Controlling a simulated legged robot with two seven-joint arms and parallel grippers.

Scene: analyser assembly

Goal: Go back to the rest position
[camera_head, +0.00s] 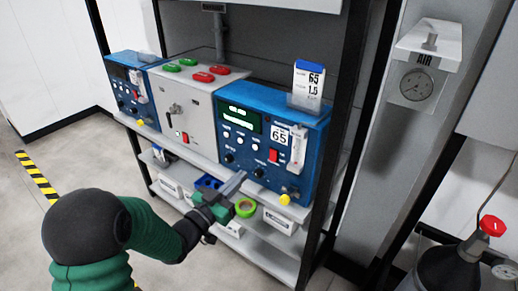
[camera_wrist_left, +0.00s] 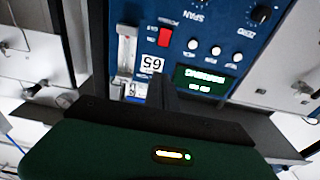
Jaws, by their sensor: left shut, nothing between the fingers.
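My left gripper (camera_head: 236,186) comes in from the left in the head view. It is shut and empty, its fingers in front of the shelf that bears the analysers. The near blue analyser (camera_head: 270,145) stands just behind it, with a green display, a "65" label, a red switch and a flowmeter. In the left wrist view this blue analyser (camera_wrist_left: 215,35) appears upside down beyond the shut fingers (camera_wrist_left: 162,92). I cannot tell whether the fingers touch anything. My right gripper is not in view.
A grey-white box (camera_head: 196,110) with red and green buttons and another blue analyser (camera_head: 126,88) stand on the shelf. Below are white bins (camera_head: 280,219) and a green tape roll (camera_head: 245,207). An AIR gauge (camera_head: 416,84) and a gas cylinder (camera_head: 450,272) are at right.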

